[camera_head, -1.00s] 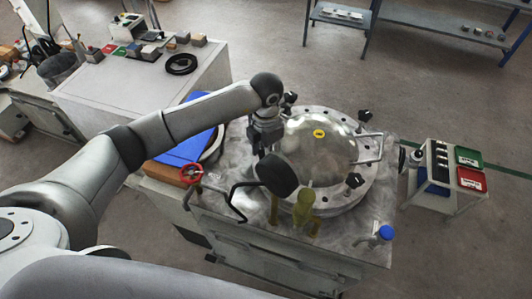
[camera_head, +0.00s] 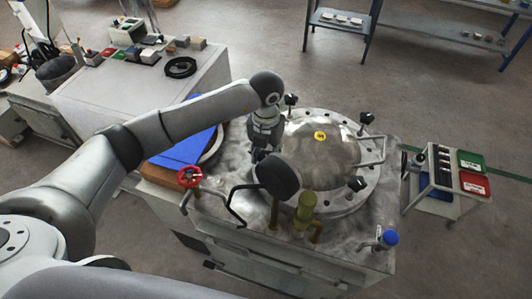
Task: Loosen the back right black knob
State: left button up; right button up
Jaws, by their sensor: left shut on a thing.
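A round metal lid (camera_head: 318,150) with a bolted rim sits on the steel cabinet top. The back right black knob (camera_head: 366,118) stands upright on its rim, with nothing touching it. Another black knob (camera_head: 290,100) is at the back left and one (camera_head: 356,183) at the front right. My left gripper (camera_head: 262,153) points down at the lid's left edge, away from the back right knob. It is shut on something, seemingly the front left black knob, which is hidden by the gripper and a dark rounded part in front. My right gripper is not in view.
A metal handle (camera_head: 374,150) is on the lid's right. A small cart (camera_head: 440,200) stands further right.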

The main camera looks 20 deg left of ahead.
pick_arm(q)
jog(key=shift+r, duration=0.1)
jog(key=o, duration=1)
jog(key=shift+o, duration=0.2)
notch_tip(320, 180, up, 12)
dwell(0.4)
